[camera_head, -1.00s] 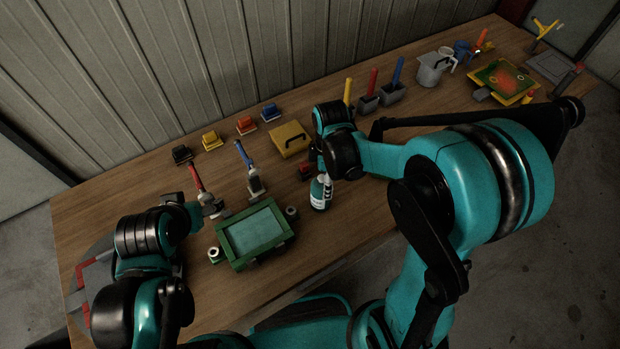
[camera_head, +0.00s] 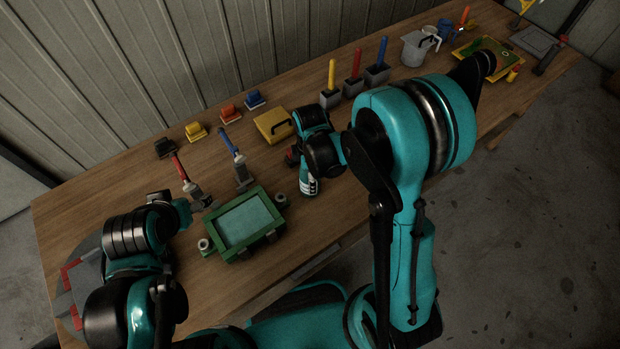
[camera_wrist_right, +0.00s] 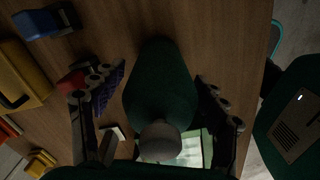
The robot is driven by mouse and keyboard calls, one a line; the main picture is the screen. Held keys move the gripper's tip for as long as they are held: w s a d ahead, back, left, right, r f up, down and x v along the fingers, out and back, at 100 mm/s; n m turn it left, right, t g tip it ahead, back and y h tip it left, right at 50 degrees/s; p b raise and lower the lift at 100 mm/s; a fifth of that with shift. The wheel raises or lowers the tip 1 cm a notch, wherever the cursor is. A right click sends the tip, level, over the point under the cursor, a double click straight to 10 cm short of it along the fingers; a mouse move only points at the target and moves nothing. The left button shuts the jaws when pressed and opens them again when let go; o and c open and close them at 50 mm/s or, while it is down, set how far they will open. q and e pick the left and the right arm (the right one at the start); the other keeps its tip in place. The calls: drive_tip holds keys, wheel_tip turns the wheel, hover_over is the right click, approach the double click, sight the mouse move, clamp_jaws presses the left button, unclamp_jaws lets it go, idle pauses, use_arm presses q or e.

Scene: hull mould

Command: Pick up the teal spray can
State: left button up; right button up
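The fingers are spread, one on each side, with a narrow gap visible to the can. My left gripper (camera_head: 192,205) is low over the table, left of the green tray; its fingers are too small to read.
The green-framed tray (camera_head: 281,231) is close to the can. A yellow case (camera_head: 268,126) and a red object (camera_head: 292,155) lie just behind it. Tools with red and blue handles lie to the left. Grey holders (camera_head: 330,98) stand at the back. The table front edge is near.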

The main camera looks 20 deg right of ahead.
drive_tip(key=c, duration=1.1)
drive_tip(key=shift+r, duration=0.15)
